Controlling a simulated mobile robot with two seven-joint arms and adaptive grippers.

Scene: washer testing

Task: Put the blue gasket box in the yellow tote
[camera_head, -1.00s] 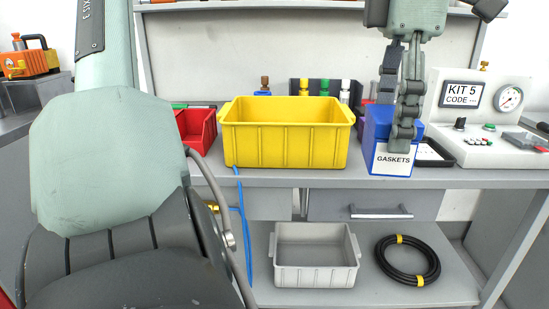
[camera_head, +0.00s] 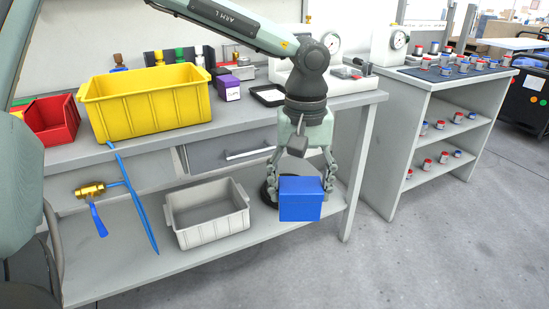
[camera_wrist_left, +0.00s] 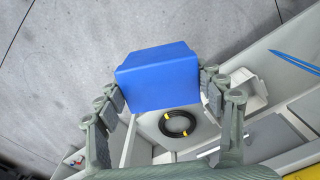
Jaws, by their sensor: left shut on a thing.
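The blue gasket box (camera_head: 301,198) is held between the fingers of my left gripper (camera_head: 301,190), in front of the bench's right part and apart from it. In the left wrist view the box (camera_wrist_left: 158,77) sits between the two fingers of the gripper (camera_wrist_left: 160,88), which is shut on it. Its label does not show now. The yellow tote (camera_head: 150,116) stands on the bench top, up and to the left of the held box. I cannot see its floor fully. My right gripper is not in view.
A red bin (camera_head: 52,120) is left of the tote and a purple box (camera_head: 228,88) right of it. A grey tote (camera_head: 207,222) and a black hose coil (camera_wrist_left: 178,123) are on the lower shelf. A side shelf (camera_head: 400,130) stands right. Open floor lies in front.

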